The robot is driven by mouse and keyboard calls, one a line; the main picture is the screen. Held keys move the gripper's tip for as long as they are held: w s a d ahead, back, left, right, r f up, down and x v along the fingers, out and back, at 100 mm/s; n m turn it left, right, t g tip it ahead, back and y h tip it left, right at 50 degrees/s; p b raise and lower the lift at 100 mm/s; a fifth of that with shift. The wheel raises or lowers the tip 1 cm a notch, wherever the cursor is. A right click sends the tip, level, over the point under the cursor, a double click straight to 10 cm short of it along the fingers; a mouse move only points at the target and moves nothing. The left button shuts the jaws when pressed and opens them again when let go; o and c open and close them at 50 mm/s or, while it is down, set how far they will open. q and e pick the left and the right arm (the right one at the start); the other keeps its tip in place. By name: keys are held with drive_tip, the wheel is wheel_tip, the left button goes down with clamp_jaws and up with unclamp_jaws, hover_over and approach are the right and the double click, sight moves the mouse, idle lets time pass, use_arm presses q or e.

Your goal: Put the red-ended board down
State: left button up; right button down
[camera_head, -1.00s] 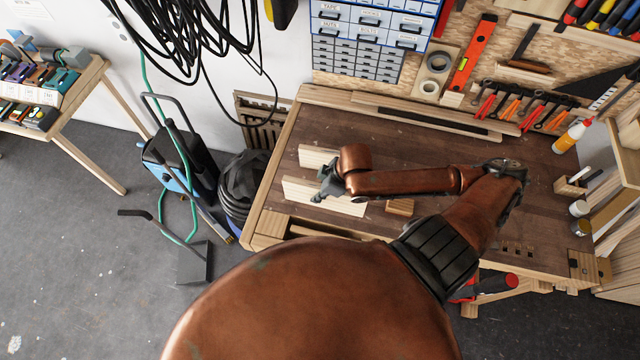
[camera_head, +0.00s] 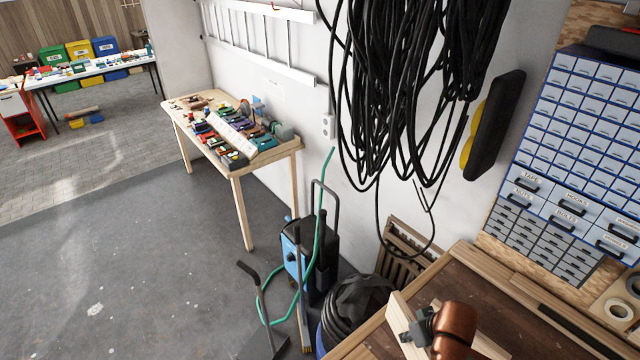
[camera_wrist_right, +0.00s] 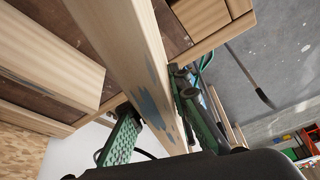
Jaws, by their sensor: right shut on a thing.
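My right gripper (camera_head: 420,330) is at the lower right of the head view, over the left end of the workbench (camera_head: 462,283). It is shut on a pale wooden board (camera_head: 398,318); the board also shows in the wrist view (camera_wrist_right: 120,45), passing between the green-padded fingers (camera_wrist_right: 155,118). Grey-blue smudges mark the board near the fingers. No red end shows on it in either view. A second pale board (camera_wrist_right: 45,60) lies beside it in the wrist view. I cannot tell whether the held board touches the bench. My left gripper is not in view.
A blue vacuum cleaner (camera_head: 294,255) and a black coil (camera_head: 358,300) stand left of the bench. Drawer cabinets (camera_head: 585,140) stand at its back. Black cables (camera_head: 400,90) hang on the wall. A side table (camera_head: 240,160) carries tools.

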drive_tip(key=w+a+r+m+h+b, duration=0.1)
drive_tip(key=w+a+r+m+b, duration=0.1)
drive_tip(key=w+a+m+b, duration=0.1)
drive_tip(key=w+a+b, duration=0.1)
drive_tip(key=w+b, duration=0.1)
drive_tip(key=shift+w+a+b, duration=0.2)
drive_tip(key=shift+w+b, duration=0.1)
drive_tip(key=shift+b, duration=0.1)
drive_tip(key=shift+r, duration=0.1)
